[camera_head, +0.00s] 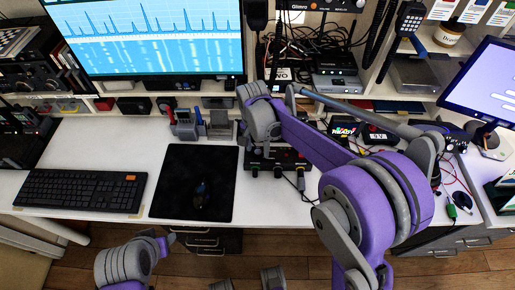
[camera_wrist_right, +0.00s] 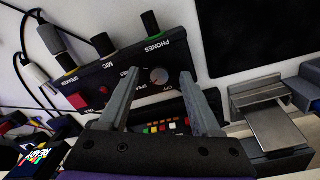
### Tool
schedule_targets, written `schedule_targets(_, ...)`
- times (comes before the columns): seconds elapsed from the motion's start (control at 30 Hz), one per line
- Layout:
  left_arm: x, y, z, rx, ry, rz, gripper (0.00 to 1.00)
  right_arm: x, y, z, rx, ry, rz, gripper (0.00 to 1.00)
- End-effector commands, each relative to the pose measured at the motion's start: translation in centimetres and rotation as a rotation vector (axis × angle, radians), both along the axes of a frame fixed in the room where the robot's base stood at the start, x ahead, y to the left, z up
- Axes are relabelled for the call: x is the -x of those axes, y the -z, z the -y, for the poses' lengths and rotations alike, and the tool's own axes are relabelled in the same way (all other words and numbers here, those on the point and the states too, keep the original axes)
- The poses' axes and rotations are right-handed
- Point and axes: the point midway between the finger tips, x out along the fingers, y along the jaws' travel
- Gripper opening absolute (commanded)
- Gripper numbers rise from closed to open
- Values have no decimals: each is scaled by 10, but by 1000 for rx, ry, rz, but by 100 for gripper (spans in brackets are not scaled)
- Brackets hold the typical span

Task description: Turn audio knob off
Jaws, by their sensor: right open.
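Plugs and cables (camera_wrist_right: 60,45) leave the box's jack side. A black mat (camera_head: 195,183) with a mouse and a keyboard (camera_head: 80,190) lie to the left. A grey metal holder (camera_wrist_right: 270,125) and a keypad device (camera_wrist_right: 165,127) stand close to the fingers. A monitor (camera_head: 150,40) stands behind.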

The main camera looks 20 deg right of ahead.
Motion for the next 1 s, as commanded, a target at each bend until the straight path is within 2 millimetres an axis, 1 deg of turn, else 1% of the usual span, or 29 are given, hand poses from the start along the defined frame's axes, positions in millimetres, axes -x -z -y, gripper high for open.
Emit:
schedule_targets(0.1, 0, 0, 0, 0, 0, 0, 50, 0, 4, 0, 0, 0, 0, 65)
schedule_targets(0.3, 0, 0, 0, 0, 0, 0, 50, 0, 4, 0, 0, 0, 0, 65)
schedule_targets(0.33, 0, 0, 0, 0, 0, 0, 50, 0, 4, 0, 0, 0, 0, 63)
schedule_targets(0.47, 0, 0, 0, 0, 0, 0, 50, 0, 4, 0, 0, 0, 0, 40)
schedule_targets(0.5, 0, 0, 0, 0, 0, 0, 50, 0, 4, 0, 0, 0, 0, 33)
schedule_targets(0.57, 0, 0, 0, 0, 0, 0, 50, 0, 4, 0, 0, 0, 0, 22)
schedule_targets(0.6, 0, 0, 0, 0, 0, 0, 50, 0, 4, 0, 0, 0, 0, 15)
schedule_targets(0.67, 0, 0, 0, 0, 0, 0, 50, 0, 4, 0, 0, 0, 0, 4)
schedule_targets(0.7, 0, 0, 0, 0, 0, 0, 50, 0, 4, 0, 0, 0, 0, 0)
schedule_targets(1.0, 0, 0, 0, 0, 0, 0, 50, 0, 3, 0, 0, -14, 0, 0)
